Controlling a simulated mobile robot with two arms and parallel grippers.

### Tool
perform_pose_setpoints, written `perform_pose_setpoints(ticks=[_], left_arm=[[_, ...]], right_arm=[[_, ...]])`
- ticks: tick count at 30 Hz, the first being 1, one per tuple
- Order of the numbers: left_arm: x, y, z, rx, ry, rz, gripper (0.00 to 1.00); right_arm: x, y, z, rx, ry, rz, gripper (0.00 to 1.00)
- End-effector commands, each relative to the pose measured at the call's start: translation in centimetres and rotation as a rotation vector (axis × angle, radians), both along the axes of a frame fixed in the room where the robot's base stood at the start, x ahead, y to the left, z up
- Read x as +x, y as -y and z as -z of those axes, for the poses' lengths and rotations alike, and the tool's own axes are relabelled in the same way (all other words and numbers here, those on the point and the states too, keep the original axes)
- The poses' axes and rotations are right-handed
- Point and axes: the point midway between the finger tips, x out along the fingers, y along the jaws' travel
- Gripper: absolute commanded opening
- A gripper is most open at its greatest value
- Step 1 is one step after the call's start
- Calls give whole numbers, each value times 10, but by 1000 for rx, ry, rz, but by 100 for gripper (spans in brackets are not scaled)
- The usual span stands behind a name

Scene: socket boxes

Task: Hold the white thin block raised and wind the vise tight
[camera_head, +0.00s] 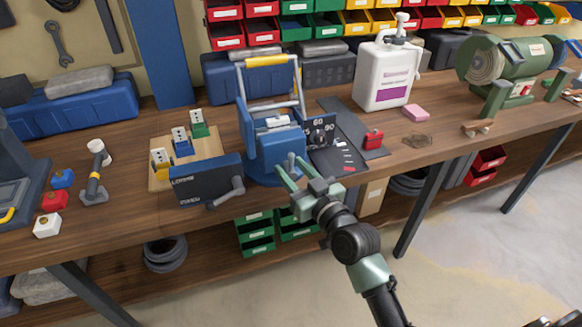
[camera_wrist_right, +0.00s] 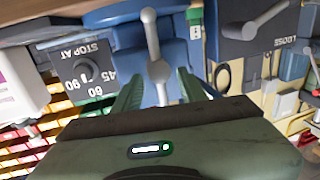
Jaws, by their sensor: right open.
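The blue vise (camera_head: 262,150) stands at the bench's front edge, with a grey bar handle at its front. A small whitish block (camera_head: 278,121) sits at the top of the vise between its blue sides; I cannot tell how firmly it is held. My right gripper (camera_head: 288,174) is open at the front of the vise. In the right wrist view, the grey handle (camera_wrist_right: 152,40) stands between the two green fingers (camera_wrist_right: 158,92), with gaps visible beside it. Its lower end is hidden behind the gripper body. My left gripper is not in view.
A dark blue box (camera_head: 195,182) with a grey lever stands left of the vise; "LOOSE" shows on it in the wrist view. A "STOP AT" dial panel (camera_head: 320,132) is right of the vise. A wooden board (camera_head: 160,180) holds yellow, blue and green pieces.

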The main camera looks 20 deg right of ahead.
Motion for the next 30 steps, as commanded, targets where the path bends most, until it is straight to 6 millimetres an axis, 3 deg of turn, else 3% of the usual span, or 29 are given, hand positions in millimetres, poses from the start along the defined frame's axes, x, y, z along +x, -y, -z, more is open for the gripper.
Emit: perform_pose_setpoints(ticks=[10,11,15,25,30], left_arm=[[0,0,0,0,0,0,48],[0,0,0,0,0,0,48],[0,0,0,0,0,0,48],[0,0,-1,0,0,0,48],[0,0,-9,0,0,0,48]], right_arm=[[7,-2,0,1,0,0,42],[7,-2,0,1,0,0,39],[7,-2,0,1,0,0,0],[6,-2,5,6,-13,-2,0],[6,-1,7,99,-21,-4,0]])
